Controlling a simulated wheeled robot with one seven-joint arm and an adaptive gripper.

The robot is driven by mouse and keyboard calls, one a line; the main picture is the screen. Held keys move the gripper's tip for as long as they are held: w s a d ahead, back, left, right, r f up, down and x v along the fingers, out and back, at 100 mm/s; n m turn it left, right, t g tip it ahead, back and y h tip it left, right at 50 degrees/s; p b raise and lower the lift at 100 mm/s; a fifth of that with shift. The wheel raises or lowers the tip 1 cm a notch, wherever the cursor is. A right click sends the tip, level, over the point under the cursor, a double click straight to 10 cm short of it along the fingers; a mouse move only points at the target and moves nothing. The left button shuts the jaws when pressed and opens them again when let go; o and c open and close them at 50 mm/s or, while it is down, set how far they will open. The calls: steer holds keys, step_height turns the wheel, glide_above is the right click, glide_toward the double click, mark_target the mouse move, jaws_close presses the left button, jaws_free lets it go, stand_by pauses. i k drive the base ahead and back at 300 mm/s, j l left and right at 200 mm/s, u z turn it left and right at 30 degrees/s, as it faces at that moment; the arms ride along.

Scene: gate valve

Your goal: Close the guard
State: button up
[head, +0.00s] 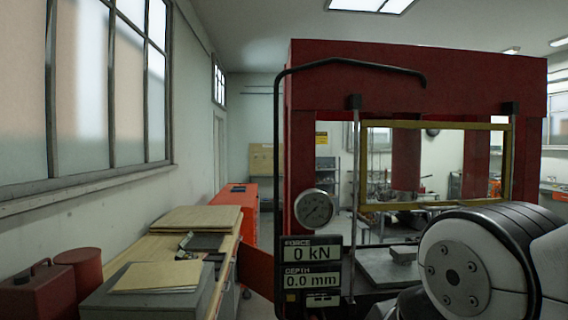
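The guard (435,207) is a yellow-framed clear panel on the front of a red press (420,62). It hangs upright between two vertical rods, in the upper part of the press opening. A wide gap lies between its lower edge and the grey press bed (385,268), so it stands raised. The red ram shows through the panel. My white and black arm fills the lower right and hides the right part of the bed and the lower right of the press. My gripper cannot be made out in this view.
A round gauge (314,208) and a display (311,272) reading 0 kN and 0.0 mm are at the press's left side. A bent black pipe (279,150) runs around its upper left. A cluttered bench (222,262) stands left, below windows.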

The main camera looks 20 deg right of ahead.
mark_target(431, 205)
steer(key=i+l+z, duration=0.1)
steer(key=z, duration=0.95)
steer(key=i, duration=0.05)
